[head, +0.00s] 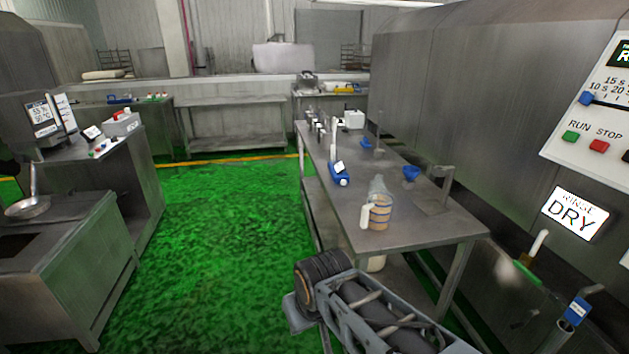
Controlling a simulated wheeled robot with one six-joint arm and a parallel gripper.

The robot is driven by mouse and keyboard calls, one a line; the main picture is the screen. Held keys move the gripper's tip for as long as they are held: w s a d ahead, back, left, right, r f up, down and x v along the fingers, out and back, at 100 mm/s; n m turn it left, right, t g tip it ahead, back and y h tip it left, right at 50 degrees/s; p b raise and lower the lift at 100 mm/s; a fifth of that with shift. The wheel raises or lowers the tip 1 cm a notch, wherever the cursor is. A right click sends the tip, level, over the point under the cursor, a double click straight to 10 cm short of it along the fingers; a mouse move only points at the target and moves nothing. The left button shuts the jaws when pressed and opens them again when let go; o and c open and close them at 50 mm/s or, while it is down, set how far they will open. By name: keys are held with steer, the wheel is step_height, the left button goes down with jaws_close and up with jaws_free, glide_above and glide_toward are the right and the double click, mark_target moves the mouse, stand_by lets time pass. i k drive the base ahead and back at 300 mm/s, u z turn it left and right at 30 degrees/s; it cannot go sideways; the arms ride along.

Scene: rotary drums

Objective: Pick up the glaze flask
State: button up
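A clear, narrow-necked vessel (377,186) stands upright near the front of the long steel table on the right, and looks like the glaze flask. A beige banded jug (380,213) with a pale handle stands just in front of it and hides its lower part. No label can be read on either, so I cannot be sure which is the glaze flask. My arm shows at the bottom centre, below and in front of the table. I cannot make out my gripper's fingers, and nothing is seen held.
The long table (420,232) also carries a blue tool (338,174), a blue funnel-like piece (411,173) and a metal stand (437,190). A large steel machine with a control panel (598,120) flanks its right. The green floor (235,230) left of the table is clear.

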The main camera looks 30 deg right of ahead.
mark_target(379, 183)
steer(key=i, duration=1.95)
steer(key=z, duration=0.5)
